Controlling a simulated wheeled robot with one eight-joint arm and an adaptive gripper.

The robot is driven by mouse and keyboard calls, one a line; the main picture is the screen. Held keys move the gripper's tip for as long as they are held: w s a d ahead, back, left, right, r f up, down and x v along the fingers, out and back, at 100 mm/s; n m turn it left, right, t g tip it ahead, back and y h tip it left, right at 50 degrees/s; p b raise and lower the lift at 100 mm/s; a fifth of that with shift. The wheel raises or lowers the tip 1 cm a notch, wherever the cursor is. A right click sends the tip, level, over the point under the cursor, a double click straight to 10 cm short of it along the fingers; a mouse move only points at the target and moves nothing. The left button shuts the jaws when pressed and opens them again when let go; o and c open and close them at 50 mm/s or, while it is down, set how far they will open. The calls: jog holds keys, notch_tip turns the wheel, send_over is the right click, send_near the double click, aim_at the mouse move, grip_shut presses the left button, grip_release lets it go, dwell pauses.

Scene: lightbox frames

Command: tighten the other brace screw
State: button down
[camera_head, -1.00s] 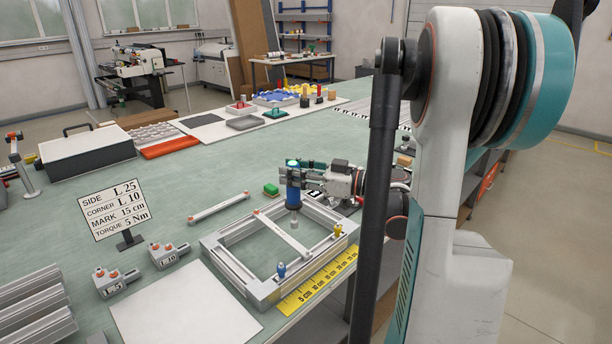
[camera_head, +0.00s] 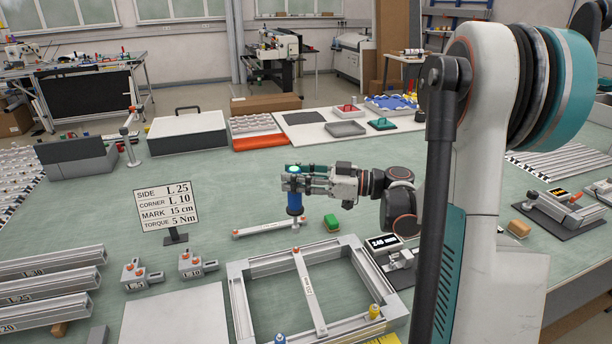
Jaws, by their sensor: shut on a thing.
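My gripper (camera_head: 293,184) is shut on a blue driver with a lit top (camera_head: 295,203), held upright with its tip down. The aluminium frame (camera_head: 240,306) lies below and in front. A labelled brace (camera_head: 309,290) crosses its middle from the far rail to the near side. The brace's far end (camera_head: 296,251), with a small orange screw, appears just below the driver tip in the picture. The tip looks apart from it; I cannot tell the exact height. The brace's near end is at the lower picture part, its screw unclear.
A loose bar (camera_head: 262,230) with orange ends lies behind the frame.

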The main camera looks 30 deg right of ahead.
aim_at(296, 202)
dwell(0.4)
jog(key=shift+f+b, duration=2.15)
jog(key=shift+f, duration=0.25)
jog(key=shift+s+f+b, duration=0.1)
jog(key=shift+f+b, duration=1)
jog(key=shift+f, duration=0.15)
dwell(1.3)
jog(key=shift+r, duration=0.1)
jog(key=shift+r+p, duration=1.7)
jog(key=shift+r, duration=0.8)
